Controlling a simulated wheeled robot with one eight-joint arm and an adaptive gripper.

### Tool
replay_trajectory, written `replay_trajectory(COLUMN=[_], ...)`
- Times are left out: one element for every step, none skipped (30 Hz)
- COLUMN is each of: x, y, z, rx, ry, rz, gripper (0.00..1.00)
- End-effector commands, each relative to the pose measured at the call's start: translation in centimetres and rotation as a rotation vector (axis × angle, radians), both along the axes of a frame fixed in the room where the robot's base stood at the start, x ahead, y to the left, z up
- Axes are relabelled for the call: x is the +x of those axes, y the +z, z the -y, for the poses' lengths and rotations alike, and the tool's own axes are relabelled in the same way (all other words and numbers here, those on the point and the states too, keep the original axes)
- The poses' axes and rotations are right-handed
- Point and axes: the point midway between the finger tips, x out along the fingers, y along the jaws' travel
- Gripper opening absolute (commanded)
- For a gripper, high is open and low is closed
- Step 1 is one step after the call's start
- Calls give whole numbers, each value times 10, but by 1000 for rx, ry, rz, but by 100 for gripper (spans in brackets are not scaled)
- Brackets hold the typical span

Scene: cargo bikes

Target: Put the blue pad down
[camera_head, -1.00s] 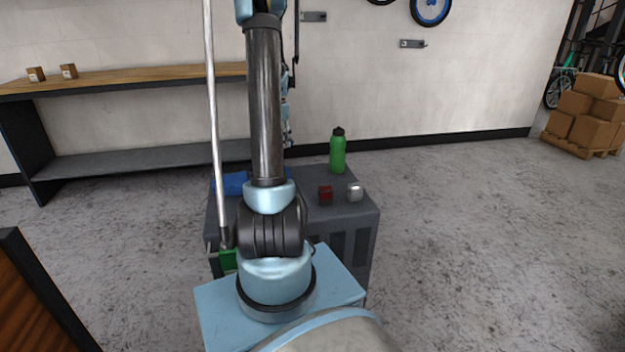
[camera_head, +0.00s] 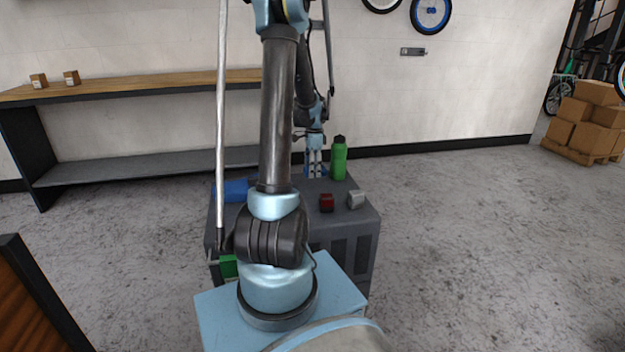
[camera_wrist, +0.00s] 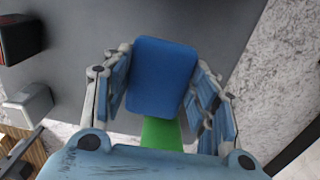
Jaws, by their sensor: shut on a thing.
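The blue pad (camera_wrist: 162,76) is a flat rounded block, held between the two fingers of my gripper (camera_wrist: 162,92) in the wrist view. In the head view, my gripper (camera_head: 314,170) points down over the back of the grey cabinet top (camera_head: 345,221), just left of the green bottle (camera_head: 339,160). It is shut on the pad, which is mostly hidden by the fingers there. I cannot tell whether the pad touches the top. The bottle's green (camera_wrist: 160,133) shows below the pad in the wrist view.
A red block (camera_head: 326,203) and a silver block (camera_head: 356,200) stand near the cabinet's front right. Another blue item (camera_head: 234,190) lies at its left, partly behind my arm. A wooden shelf (camera_head: 130,87) stands along the wall.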

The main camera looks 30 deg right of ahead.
Motion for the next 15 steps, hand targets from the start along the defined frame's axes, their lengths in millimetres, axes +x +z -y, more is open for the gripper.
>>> replay_trajectory(x=[0,0,0,0,0,1,0,0,1,1,1,0,1,1,0], y=[-2,-3,-5,-7,-10,-14,-17,-21,-27,-30,-34,-38,-41,-43,-44], z=[0,0,0,0,0,0,0,0,0,0,0,0,0,0,0], rx=[0,0,0,0,0,0,0,0,0,0,0,0,0,0,0], ry=[0,0,1,1,1,1,1,1,1,1,1,1,1,1,1], rz=[0,0,0,0,0,0,0,0,0,0,0,0,0,0,0], gripper=[19,19,19,19,19,19,19,19,19,19,19,19,19,19,19])
